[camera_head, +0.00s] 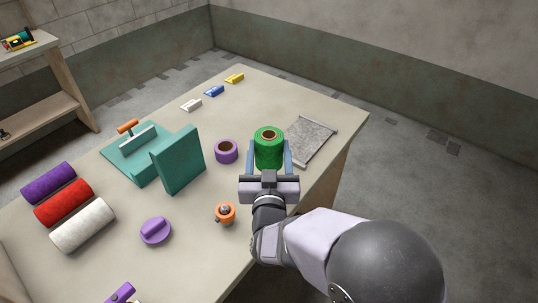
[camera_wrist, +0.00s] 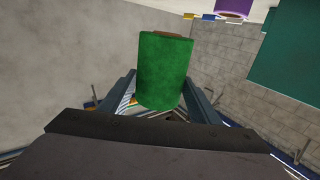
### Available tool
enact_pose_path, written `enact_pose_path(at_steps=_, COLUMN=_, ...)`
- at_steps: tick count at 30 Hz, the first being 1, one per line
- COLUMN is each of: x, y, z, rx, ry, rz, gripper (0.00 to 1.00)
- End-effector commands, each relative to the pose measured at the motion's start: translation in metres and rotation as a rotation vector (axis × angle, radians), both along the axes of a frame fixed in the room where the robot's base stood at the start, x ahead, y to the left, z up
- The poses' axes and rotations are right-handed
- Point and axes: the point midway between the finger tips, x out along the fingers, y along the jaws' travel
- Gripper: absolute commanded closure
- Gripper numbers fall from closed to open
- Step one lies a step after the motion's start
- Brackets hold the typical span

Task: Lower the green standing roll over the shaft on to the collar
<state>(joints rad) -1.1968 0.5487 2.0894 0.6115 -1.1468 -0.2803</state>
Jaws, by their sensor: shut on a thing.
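The green roll (camera_head: 269,150) stands upright between the two fingers of my gripper (camera_head: 269,156), with its brown hollow core showing at the top. My gripper is shut on it from both sides. In the wrist view the green roll (camera_wrist: 164,72) fills the middle between the fingers and hides what is beyond it. I cannot tell from the head view how high its lower end is above the table. No shaft stands out clearly. A small orange round piece (camera_head: 225,215) with a dark top sits left of my wrist; I cannot tell whether it is the collar.
A purple ring roll (camera_head: 226,151) lies just left of the green roll, and a grey mat (camera_head: 312,141) lies to its right. An upright teal panel (camera_head: 178,160) stands farther left. Purple, red and white rolls lie at the far left of the table (camera_head: 260,90).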

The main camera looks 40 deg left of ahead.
Motion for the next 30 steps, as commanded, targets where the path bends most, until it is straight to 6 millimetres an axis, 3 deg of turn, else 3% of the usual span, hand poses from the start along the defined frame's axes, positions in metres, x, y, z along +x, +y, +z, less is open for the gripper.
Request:
enact_pose_path(at_steps=8, x=-0.017, y=0.011, z=0.029, rx=0.003, ry=-0.003, rz=0.034, gripper=0.73)
enact_pose_path(at_steps=13, x=-0.049, y=0.019, z=0.046, rx=-0.004, ry=-0.002, rz=0.102, gripper=0.73)
enact_pose_path(at_steps=17, x=-0.090, y=0.018, z=0.044, rx=-0.007, ry=0.000, rz=0.227, gripper=0.73)
enact_pose_path(at_steps=21, x=-0.125, y=0.012, z=0.028, rx=-0.003, ry=0.000, rz=0.359, gripper=0.73)
enact_pose_path(at_steps=26, x=-0.150, y=0.012, z=0.032, rx=0.005, ry=-0.003, rz=0.457, gripper=0.73)
enact_pose_path(at_steps=30, x=-0.153, y=0.014, z=0.038, rx=0.004, ry=-0.002, rz=0.471, gripper=0.73)
